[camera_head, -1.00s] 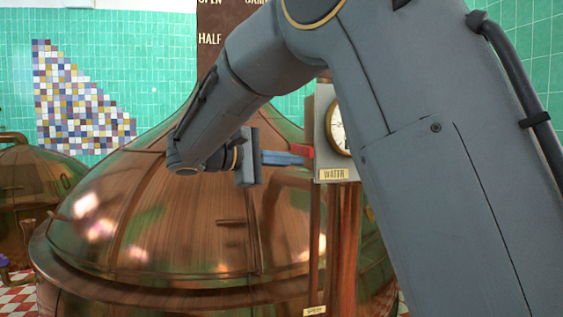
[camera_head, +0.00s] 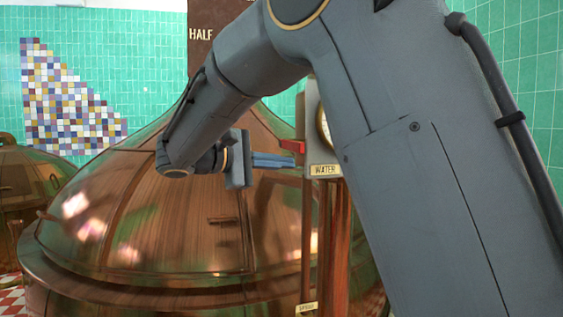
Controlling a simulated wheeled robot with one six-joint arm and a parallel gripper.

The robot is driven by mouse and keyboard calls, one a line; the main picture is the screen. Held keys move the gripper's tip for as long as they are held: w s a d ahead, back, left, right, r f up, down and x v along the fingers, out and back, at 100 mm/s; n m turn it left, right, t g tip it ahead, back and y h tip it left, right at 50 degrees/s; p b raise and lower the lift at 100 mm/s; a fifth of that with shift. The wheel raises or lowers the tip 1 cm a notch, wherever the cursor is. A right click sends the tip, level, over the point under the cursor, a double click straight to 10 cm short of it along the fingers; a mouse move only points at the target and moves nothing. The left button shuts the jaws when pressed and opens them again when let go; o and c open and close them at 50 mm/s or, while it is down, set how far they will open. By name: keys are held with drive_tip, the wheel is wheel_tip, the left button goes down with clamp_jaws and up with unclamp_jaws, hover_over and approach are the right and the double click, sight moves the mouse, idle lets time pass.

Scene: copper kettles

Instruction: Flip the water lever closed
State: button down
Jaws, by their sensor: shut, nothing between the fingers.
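The red lever (camera_head: 292,146) sticks out to the left from the side of the gauge post, level with the dial. A plate marked WATER (camera_head: 325,170) is fixed just below and to the right of it. My gripper (camera_head: 293,161) is shut and empty, with its blue fingers pointing right. The fingertips lie just under the red lever in the picture; I cannot tell whether they touch it. My arm hides most of the dial (camera_head: 324,128) and part of the post.
A large copper kettle (camera_head: 150,215) stands behind my gripper, and a smaller copper kettle (camera_head: 22,195) is at the left edge. A brown board (camera_head: 200,55) with HALF on it hangs on the green tiled wall. A second small plate (camera_head: 307,308) is low on the post.

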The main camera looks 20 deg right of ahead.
drive_tip(key=a+r+b, duration=0.1)
drive_tip(key=a+b, duration=0.2)
drive_tip(key=a, duration=0.6)
drive_tip(key=shift+a, duration=0.2)
drive_tip(key=s+d+f+g+y, duration=0.1)
drive_tip(key=s+d+f+y, duration=0.15)
drive_tip(key=f, duration=0.55)
drive_tip(key=s+d+f+g+y, duration=0.1)
drive_tip(key=s+d+f+y, duration=0.2)
drive_tip(key=f, duration=0.6)
drive_tip(key=s+d+f+g+y, duration=0.1)
drive_tip(key=s+d+f+y, duration=0.1)
drive_tip(key=d+f, duration=0.45)
drive_tip(key=s+a+f+m+y, duration=0.1)
drive_tip(key=s+f+m+y, duration=0.7)
drive_tip(key=s+f, duration=0.8)
wheel_tip(320, 180, down, 3)
drive_tip(key=shift+a+g, duration=0.3)
